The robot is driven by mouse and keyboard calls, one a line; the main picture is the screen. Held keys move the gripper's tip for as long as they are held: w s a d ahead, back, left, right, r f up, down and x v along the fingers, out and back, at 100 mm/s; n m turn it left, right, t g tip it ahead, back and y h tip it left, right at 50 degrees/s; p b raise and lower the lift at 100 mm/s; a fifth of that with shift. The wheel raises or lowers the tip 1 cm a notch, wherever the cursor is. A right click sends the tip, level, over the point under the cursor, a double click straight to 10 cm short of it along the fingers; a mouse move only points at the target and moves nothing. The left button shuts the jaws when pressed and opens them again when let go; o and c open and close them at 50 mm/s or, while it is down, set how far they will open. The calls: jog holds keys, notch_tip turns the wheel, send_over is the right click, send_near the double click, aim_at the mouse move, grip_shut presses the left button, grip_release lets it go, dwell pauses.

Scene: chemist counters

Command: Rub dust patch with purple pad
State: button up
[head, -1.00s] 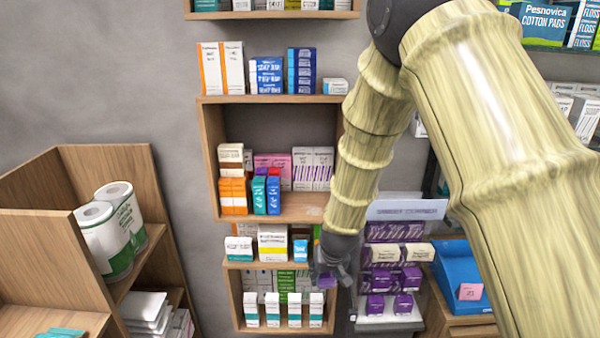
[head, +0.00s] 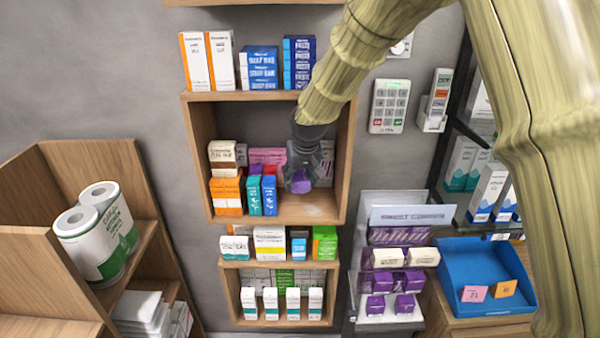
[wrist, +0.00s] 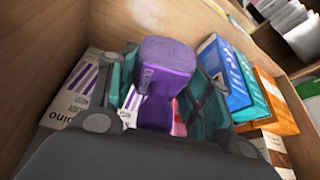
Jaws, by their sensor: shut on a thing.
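My gripper (head: 300,174) is shut on the purple pad (head: 301,185) inside the middle wall-shelf compartment. The wrist view shows the purple pad (wrist: 165,68) between the two fingers. The dust patch (head: 313,210) is a faint whitish smear on the compartment's wooden floor, right of the boxes and near the front. It also shows as pale speckles at the top of the wrist view (wrist: 148,12). The pad is above and slightly left of the patch in the head view, and appears apart from it.
Blue and teal boxes (head: 262,194) and orange boxes (head: 227,196) stand left of my gripper. White-and-purple boxes (wrist: 78,87) stand on its other side, partly hidden in the head view. The compartment's right side wall (head: 346,165) is close. The shelf floor around the patch is clear.

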jog(key=shift+a+f+b, duration=0.15)
jog(key=shift+f+b, duration=0.3)
jog(key=shift+f, duration=0.3)
jog(key=shift+f+b, duration=1.3)
jog(key=shift+f, duration=0.9)
jog(key=shift+f+b, duration=0.4)
jog(key=shift+f, duration=0.55)
jog(key=shift+d, duration=0.25)
